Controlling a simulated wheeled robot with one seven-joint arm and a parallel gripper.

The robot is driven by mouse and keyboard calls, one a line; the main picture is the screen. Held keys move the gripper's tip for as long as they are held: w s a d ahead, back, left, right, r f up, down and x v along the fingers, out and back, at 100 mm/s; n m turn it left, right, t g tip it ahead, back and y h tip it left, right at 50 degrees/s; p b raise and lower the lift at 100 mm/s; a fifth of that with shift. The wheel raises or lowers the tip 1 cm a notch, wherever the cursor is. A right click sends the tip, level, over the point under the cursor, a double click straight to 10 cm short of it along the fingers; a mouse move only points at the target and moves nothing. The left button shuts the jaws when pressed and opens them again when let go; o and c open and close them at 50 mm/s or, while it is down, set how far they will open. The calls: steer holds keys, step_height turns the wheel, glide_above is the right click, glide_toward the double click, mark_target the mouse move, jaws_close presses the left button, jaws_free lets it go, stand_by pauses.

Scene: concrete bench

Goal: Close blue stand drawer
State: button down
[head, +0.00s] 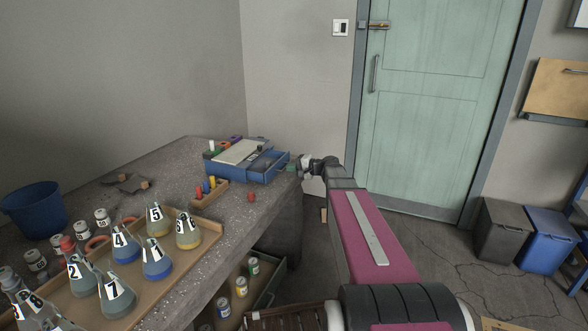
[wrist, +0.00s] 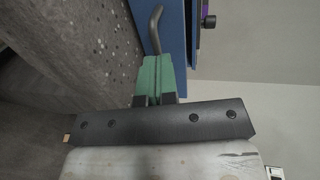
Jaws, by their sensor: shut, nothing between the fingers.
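The blue stand (head: 228,168) sits at the far end of the concrete bench, with a pale flat top. Its blue drawer (head: 268,168) sticks out on the right side, towards my gripper, so it stands open. My gripper (head: 291,167) is at the drawer's front, by the bench's right edge. In the wrist view, my green fingers (wrist: 153,66) are shut together and empty. The drawer's grey bar handle (wrist: 155,30) and blue front (wrist: 175,40) are just beyond the fingertips. I cannot tell whether the fingertips touch them.
A tray of numbered flasks (head: 115,297) fills the near bench, and a small wooden rack (head: 207,195) stands before the stand. A blue bucket (head: 37,210) is at the left. A green door (head: 440,100) and bins (head: 500,232) are at the right.

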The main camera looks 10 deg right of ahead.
mark_target(279, 163)
steer(key=x, duration=0.3)
steer(key=r+x, duration=0.1)
steer(key=x, duration=0.2)
steer(key=r+x, duration=0.1)
steer(key=x, duration=0.2)
steer(key=shift+w+a, duration=0.2)
steer(key=shift+w, duration=0.1)
steer(key=shift+s+d+r, duration=0.1)
steer(key=shift+s+d, duration=0.25)
steer(key=v, duration=1.3)
steer(key=s+a+f+n+g+h, duration=0.1)
steer(key=s+a+f+g+h, duration=0.2)
steer(key=s+f, duration=0.3)
steer(key=s+a+f+n+g+h, duration=0.2)
steer(key=s+f, duration=0.5)
steer(key=s+d+f+n+g+h, duration=0.1)
steer(key=s+f+h, duration=0.3)
steer(key=s, duration=0.2)
steer(key=s+d+f+n+g+h, duration=0.2)
steer(key=s+f+h, duration=0.1)
steer(key=s, duration=0.4)
steer(key=shift+s+f+h, duration=0.3)
steer(key=shift+f+h, duration=0.1)
steer(key=shift+h, duration=0.2)
